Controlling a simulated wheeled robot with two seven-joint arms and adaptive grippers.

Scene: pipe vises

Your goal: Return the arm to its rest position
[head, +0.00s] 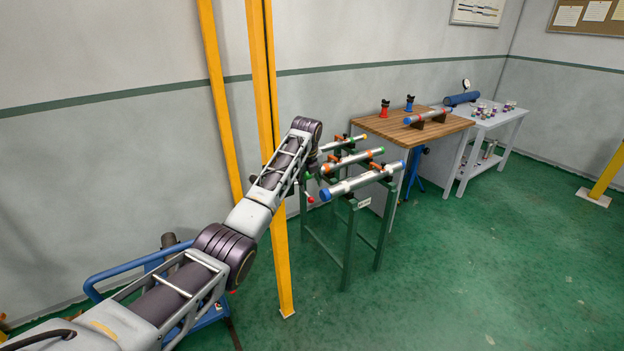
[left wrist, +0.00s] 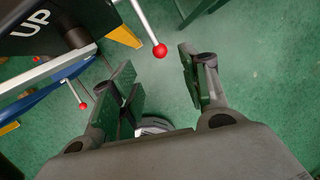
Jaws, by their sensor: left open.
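My left arm reaches from the lower left to the pipe stand in the head view. My left gripper (left wrist: 160,78) shows in the left wrist view with its fingers apart and nothing between them. In the head view it is mostly hidden behind my wrist, beside the stand's left end. A red ball-ended vise handle (left wrist: 160,50) lies just beyond the fingertips in the wrist view; I cannot tell how close. The green stand (head: 348,240) bears three silver pipes in vises: a near one with blue ends (head: 362,182), a middle one (head: 353,160) and a far one (head: 344,144).
A yellow post (head: 278,220) stands close to my left arm. A wooden-topped bench (head: 400,132) with a pipe on supports and a grey table (head: 490,118) stand behind the stand. A blue tubular frame (head: 130,264) shows beside my arm.

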